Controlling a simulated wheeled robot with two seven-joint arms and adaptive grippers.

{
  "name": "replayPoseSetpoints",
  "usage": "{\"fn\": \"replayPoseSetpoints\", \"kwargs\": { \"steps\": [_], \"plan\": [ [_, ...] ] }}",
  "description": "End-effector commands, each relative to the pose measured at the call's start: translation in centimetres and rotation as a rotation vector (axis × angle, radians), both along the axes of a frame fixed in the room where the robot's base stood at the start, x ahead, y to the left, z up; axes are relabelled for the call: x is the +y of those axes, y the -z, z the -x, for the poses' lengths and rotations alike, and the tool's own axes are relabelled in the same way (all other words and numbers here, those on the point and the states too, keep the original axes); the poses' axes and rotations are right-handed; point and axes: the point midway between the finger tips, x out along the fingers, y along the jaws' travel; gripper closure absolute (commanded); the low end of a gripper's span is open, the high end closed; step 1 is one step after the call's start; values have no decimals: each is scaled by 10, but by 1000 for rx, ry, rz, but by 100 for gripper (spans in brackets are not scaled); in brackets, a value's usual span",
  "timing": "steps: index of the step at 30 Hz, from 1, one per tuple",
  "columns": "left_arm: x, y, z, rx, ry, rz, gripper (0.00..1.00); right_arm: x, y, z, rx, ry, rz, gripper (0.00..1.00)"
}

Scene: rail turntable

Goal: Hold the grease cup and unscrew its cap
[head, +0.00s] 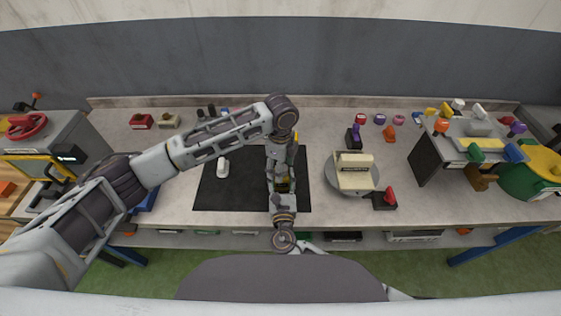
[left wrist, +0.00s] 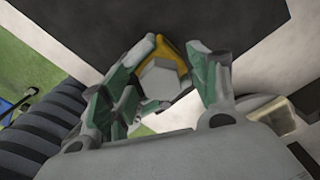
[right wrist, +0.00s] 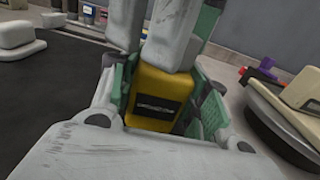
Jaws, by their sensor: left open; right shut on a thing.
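The yellow grease cup (right wrist: 160,97) with a black label stands upright between the green-padded fingers of my right gripper (right wrist: 160,92), which is shut on its body. In the head view only a small yellow part of the cup (head: 283,187) shows between the grippers. Its grey hexagonal cap (left wrist: 163,77) shows in the left wrist view, with yellow behind it. My left gripper (left wrist: 165,70) is above the cup, pointing down, open, with its fingers on either side of the cap. Whether they touch the cap I cannot tell.
The cup is over a black mat (head: 235,192) on the grey bench. A white piece (head: 223,168) lies on the mat to the left. A round turntable (head: 368,185) with a cream block (head: 354,172) is at the right. Coloured knobs and a machine stand farther right.

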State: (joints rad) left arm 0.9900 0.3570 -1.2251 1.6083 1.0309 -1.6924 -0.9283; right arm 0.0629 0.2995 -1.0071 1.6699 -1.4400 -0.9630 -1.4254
Motion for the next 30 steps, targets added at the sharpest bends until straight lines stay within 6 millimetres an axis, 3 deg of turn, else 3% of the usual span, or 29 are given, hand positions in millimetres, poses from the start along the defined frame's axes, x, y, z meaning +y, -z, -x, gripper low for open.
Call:
{"fn": "replayPoseSetpoints", "kwargs": {
  "steps": [10,21,22,27,30],
  "plan": [
    [0,2,0,0,0,0,39,0,-1,0,-1,0,0,97],
    [0,2,0,0,0,0,87,0,-1,0,-1,0,0,97],
    [0,2,0,0,0,0,67,0,-1,0,-1,0,0,97],
    [0,2,0,-1,0,0,89,0,-1,0,-1,0,0,97],
    [0,2,0,-1,-2,0,94,0,-1,0,-1,0,0,97]
  ]
}}
